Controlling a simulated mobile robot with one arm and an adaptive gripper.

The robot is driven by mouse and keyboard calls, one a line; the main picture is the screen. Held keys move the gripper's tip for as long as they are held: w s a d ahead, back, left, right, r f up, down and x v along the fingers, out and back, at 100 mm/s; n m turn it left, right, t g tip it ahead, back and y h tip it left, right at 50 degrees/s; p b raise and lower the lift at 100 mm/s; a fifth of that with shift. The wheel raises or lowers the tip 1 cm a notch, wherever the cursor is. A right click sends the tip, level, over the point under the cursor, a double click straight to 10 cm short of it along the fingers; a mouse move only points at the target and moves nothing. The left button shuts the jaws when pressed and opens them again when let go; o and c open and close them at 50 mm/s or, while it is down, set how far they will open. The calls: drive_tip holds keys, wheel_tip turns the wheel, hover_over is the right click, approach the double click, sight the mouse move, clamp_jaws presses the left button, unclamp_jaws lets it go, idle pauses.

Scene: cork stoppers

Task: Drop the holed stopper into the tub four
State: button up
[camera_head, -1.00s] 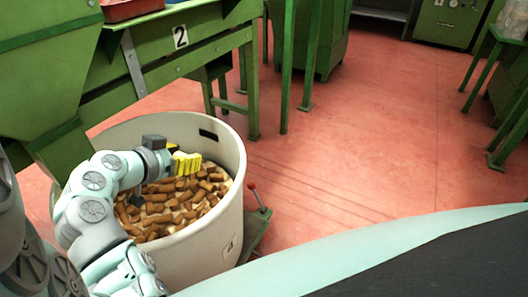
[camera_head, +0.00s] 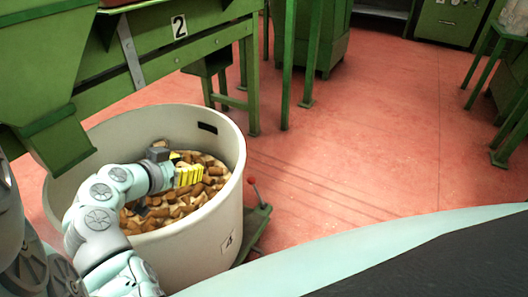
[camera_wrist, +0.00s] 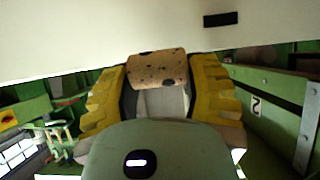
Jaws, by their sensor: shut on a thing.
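The tub four (camera_head: 205,252), a large cream round tub with a "4" label on its front, stands at the lower left in the head view, with many brown corks inside. My gripper (camera_head: 188,175), with yellow fingers, is inside the tub's rim outline, over the corks; its height above them is hard to judge. In the wrist view my gripper (camera_wrist: 158,84) is shut on the holed stopper (camera_wrist: 157,67), a tan cork with dark pits, held crosswise between the yellow fingers. The stopper is hidden or too small to make out in the head view.
A green machine (camera_head: 170,50) marked "2" stands behind the tub, its chute (camera_head: 58,140) close to the left rim. The red floor (camera_head: 370,150) to the right is open.

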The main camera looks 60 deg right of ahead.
drive_tip(key=o, duration=0.8)
drive_tip(key=v, duration=1.2)
